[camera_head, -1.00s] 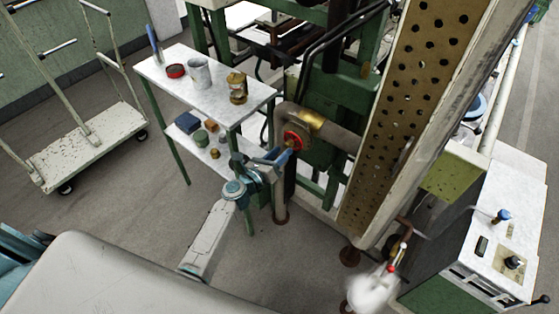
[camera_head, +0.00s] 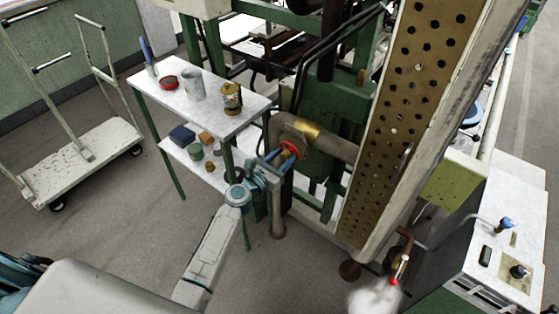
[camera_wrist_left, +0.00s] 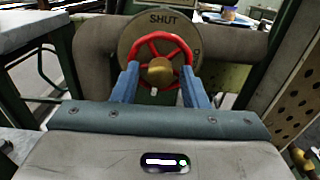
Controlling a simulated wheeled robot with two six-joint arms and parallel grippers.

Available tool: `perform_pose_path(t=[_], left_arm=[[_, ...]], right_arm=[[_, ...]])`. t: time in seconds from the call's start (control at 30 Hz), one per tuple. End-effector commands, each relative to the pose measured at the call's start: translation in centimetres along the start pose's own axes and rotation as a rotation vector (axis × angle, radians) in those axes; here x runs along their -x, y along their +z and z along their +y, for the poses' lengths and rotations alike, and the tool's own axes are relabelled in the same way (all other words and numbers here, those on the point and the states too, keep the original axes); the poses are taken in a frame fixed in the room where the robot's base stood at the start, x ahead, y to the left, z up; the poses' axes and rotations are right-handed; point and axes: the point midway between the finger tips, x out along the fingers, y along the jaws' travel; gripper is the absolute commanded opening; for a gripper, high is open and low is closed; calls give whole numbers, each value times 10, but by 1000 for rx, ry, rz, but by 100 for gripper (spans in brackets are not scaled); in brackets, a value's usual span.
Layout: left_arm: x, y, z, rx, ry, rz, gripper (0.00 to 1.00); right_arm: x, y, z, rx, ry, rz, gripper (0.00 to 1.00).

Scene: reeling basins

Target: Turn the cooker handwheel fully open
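The red cooker handwheel (camera_head: 290,148) is mounted on a large pipe elbow beside the green machine frame. In the left wrist view the handwheel (camera_wrist_left: 160,38) shows spokes and a brass hub, in front of a round plate (camera_wrist_left: 188,20) marked "SHUT" at the top. My left gripper (camera_head: 278,158) is at the wheel. In the wrist view its two blue fingers (camera_wrist_left: 160,76) are spread apart, one on each side of the hub, with their tips overlapping the rim's left and right sides. I cannot tell whether they touch the rim. My right gripper is out of view.
A white side table (camera_head: 205,112) with a lower shelf holds cans and a red tin, left of the wheel. A flat cart (camera_head: 85,160) stands far left. A tall perforated panel (camera_head: 400,110) rises to the right. White vapour (camera_head: 375,298) shows near a small pipe at the bottom.

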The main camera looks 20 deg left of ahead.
Motion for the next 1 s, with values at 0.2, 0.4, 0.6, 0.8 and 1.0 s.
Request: perform_pose_path(t=[0.2, 0.4, 0.6, 0.8, 1.0], left_arm=[[0, 0, 0, 1, 0, 0, 3], [0, 4, 0, 119, 0, 2, 1], [0, 8, 0, 624, 2, 4, 1], [0, 8, 0, 1126, 3, 3, 1], [0, 6, 0, 1554, 2, 2, 1]], right_arm=[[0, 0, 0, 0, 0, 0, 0], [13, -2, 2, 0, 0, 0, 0], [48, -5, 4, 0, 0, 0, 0], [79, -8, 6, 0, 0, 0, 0], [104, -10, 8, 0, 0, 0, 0]])
